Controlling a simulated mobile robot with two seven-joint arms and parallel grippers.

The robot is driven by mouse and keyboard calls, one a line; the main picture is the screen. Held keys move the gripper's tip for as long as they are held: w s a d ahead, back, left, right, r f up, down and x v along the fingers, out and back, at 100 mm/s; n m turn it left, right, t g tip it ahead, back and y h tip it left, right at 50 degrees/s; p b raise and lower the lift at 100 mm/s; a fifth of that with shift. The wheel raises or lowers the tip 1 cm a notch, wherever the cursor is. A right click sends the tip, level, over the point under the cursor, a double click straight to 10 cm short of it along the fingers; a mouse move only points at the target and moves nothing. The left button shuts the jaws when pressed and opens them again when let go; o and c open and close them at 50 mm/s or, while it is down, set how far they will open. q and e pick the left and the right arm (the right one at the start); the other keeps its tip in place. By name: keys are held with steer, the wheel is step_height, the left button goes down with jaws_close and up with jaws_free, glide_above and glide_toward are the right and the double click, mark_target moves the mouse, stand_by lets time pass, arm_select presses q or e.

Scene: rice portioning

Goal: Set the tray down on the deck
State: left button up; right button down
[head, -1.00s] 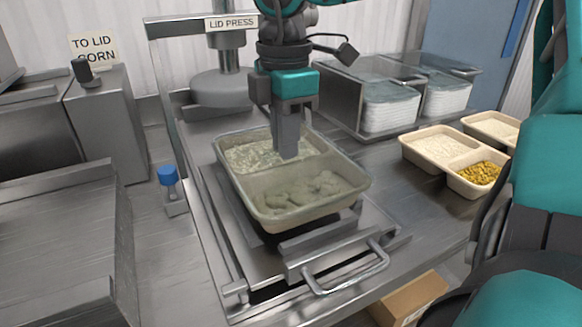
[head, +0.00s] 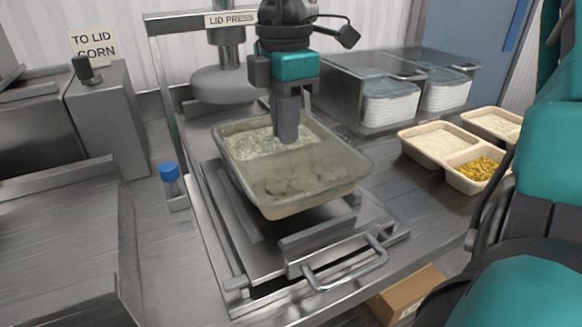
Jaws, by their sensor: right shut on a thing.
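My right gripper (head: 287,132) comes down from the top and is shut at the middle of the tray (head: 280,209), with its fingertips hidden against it. The tray is beige, with white rice at the back and a greyish filling in front, under what looks like a clear cover. It is over the sliding steel plate of the lid press (head: 232,243), slightly tilted; a gap beneath it is hard to judge. The steel deck (head: 400,215) lies to the right of the press. My left gripper is not in view.
A clear-lidded bin of white stacked lids (head: 390,106) is behind. A handle (head: 350,277) sticks out in front. A blue-capped post (head: 170,172) stands left.

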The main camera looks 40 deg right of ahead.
steer(key=shift+r, duration=0.15)
steer(key=shift+r+p, duration=0.65)
steer(key=shift+r, duration=0.75)
